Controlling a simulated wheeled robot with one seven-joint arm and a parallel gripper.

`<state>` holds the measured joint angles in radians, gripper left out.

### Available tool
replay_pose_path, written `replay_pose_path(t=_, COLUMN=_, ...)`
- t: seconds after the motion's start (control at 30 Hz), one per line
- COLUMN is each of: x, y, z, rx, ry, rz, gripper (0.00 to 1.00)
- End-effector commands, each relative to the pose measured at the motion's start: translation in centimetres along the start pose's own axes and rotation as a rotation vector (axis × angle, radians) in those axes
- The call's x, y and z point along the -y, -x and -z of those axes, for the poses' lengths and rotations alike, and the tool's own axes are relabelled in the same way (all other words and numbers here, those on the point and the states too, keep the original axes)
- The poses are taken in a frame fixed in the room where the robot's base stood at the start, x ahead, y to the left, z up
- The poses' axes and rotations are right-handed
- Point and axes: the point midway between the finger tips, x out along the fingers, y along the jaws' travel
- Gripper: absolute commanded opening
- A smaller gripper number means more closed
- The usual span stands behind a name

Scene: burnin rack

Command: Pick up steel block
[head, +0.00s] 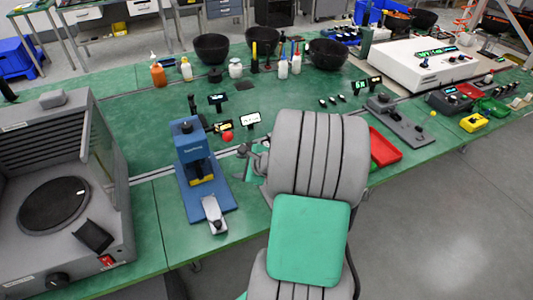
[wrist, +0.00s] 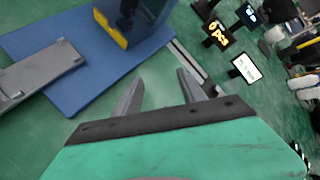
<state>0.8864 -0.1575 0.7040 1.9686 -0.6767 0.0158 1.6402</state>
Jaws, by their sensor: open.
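I cannot pick out a steel block with certainty in either view. My gripper (wrist: 161,78) is open, its two grey fingers apart with only green bench top visible between them. In the head view my gripper (head: 252,157) is partly hidden by my arm, just right of a blue press (head: 188,145). In the wrist view the press's blue base (wrist: 75,35) lies left of the fingers, with a yellow edge on the press body. A flat grey piece (wrist: 40,75) lies at the front of that base; it also shows in the head view (head: 214,214).
Small displays (head: 250,119) and a red ball (head: 228,137) are behind my gripper. A grey machine with a round dark plate (head: 55,205) fills the left. A red tray (head: 384,147) is right of my arm.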

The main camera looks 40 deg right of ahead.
Motion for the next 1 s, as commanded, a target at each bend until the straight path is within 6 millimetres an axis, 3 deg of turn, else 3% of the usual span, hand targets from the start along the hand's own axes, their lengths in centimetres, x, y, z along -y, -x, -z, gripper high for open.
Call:
replay_pose_path(t=0.03, x=1.7, y=0.2, z=3.3, rx=0.015, ry=-0.237, rz=0.088, gripper=0.48)
replay_pose_path(t=0.1, x=3.9, y=1.0, z=6.8, rx=0.066, ry=-0.533, rz=0.21, gripper=0.48)
replay_pose_path(t=0.2, x=5.9, y=2.3, z=10.2, rx=0.139, ry=-0.814, rz=0.331, gripper=0.48)
replay_pose_path(t=0.27, x=6.5, y=2.7, z=11.2, rx=0.167, ry=-0.9, rz=0.367, gripper=0.48)
replay_pose_path(t=0.37, x=7.2, y=2.0, z=11.5, rx=0.184, ry=-0.942, rz=0.382, gripper=0.48)
replay_pose_path(t=0.73, x=9.7, y=-3.4, z=11.5, rx=0.181, ry=-0.936, rz=0.378, gripper=0.48)
replay_pose_path(t=1.0, x=10.0, y=-4.1, z=11.6, rx=0.18, ry=-0.935, rz=0.382, gripper=0.48)
